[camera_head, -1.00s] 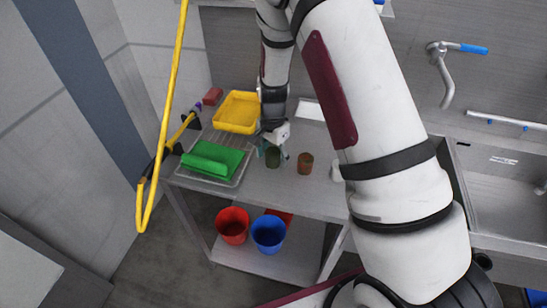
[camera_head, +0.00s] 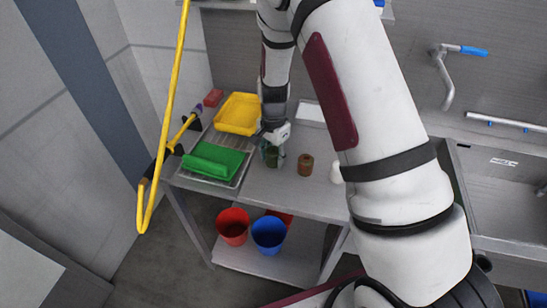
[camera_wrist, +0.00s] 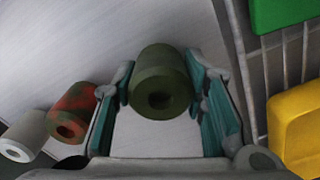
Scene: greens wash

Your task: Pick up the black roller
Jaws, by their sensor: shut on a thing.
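The black roller (camera_head: 272,157) looks dark olive, a short cylinder with a round hole in its end. In the wrist view the roller (camera_wrist: 160,82) sits between the two teal-lined fingers, one on each side. My gripper (camera_head: 274,150) is shut on it, low over the table. I cannot tell whether the roller still touches the table. A reddish-brown roller with green patches (camera_head: 305,165) stands to its right, apart from the gripper. A white roller (camera_wrist: 24,135) lies beyond that one in the wrist view; my arm partly hides it in the head view.
A green object (camera_head: 212,160) lies on a wire rack left of my gripper, with a yellow tray (camera_head: 238,113) behind. Red (camera_head: 233,227) and blue (camera_head: 268,235) buckets stand on the lower shelf. A yellow pole (camera_head: 165,110) rises at left; a sink (camera_head: 500,195) is at right.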

